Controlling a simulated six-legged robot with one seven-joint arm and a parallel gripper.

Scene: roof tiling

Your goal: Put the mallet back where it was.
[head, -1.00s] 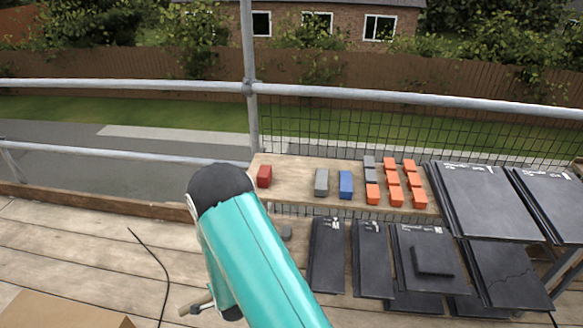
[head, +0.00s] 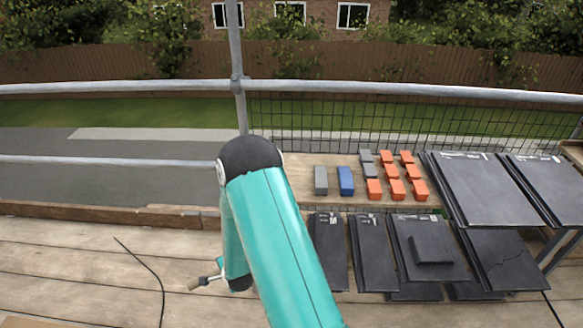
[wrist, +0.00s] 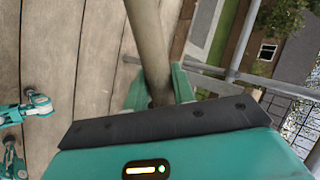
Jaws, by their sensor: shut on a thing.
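The mallet's pale wooden handle (wrist: 148,45) fills the middle of the wrist view and runs up out of the top edge. My gripper (wrist: 158,88) is shut on this handle, with one teal finger on each side of it. In the head view a short length of the handle (head: 204,281) shows low at left, beside my teal arm, above the deck boards. The mallet's head cannot be made out in either current view; my arm covers part of that area.
Plank decking (head: 90,265) is mostly clear at left, with a thin black cable (head: 150,272) on it. A wooden board (head: 298,172) carries grey, blue (head: 345,181) and orange blocks (head: 397,189). Dark tiles (head: 431,250) lie at right. A metal guardrail (head: 400,92) runs behind.

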